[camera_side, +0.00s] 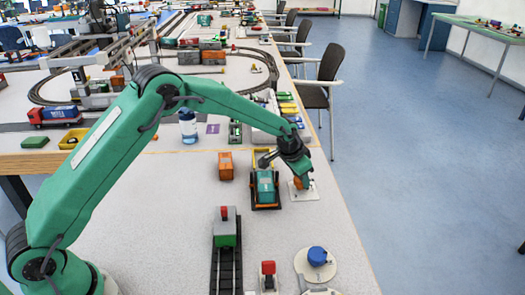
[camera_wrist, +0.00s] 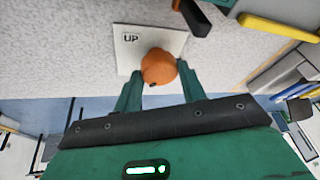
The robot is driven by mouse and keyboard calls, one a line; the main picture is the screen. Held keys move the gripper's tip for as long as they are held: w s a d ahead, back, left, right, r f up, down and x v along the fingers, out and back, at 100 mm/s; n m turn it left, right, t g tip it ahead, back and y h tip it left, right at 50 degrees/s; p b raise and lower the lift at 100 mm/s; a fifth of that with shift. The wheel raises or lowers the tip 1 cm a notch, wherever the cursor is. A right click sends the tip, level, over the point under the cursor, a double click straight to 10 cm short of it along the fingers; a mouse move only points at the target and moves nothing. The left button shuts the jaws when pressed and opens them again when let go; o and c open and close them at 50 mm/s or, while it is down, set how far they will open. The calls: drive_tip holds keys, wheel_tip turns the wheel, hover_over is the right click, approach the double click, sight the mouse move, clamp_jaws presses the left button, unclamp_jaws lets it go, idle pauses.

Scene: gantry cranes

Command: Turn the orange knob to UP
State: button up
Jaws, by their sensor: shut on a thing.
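The orange knob (camera_side: 298,184) stands on a small white plate (camera_side: 311,193) near the right edge of the table. In the wrist view the knob (camera_wrist: 158,66) shows close up, with a small dark mark low on its near side. The UP label (camera_wrist: 131,38) is printed on the plate's upper left corner, beyond and left of the knob. My gripper (camera_wrist: 159,76) points down over the plate, with its two green fingers on either side of the knob, shut on it. In the side view my gripper (camera_side: 301,175) partly hides the knob's top.
A teal container on an orange-and-black vehicle (camera_side: 265,187) stands close left of the plate. An orange block (camera_side: 226,166) stands farther left. A blue knob (camera_side: 317,256) on a round base and a red-topped control (camera_side: 268,268) are nearer the camera. Table between is clear.

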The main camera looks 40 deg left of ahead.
drive_tip(key=shift+a, duration=0.1)
drive_tip(key=o, duration=0.9)
drive_tip(key=shift+o, duration=0.2)
drive_tip(key=shift+r, duration=0.1)
drive_tip(key=v, duration=0.7)
drive_tip(key=shift+r, duration=0.25)
drive_tip(key=shift+s, duration=0.1)
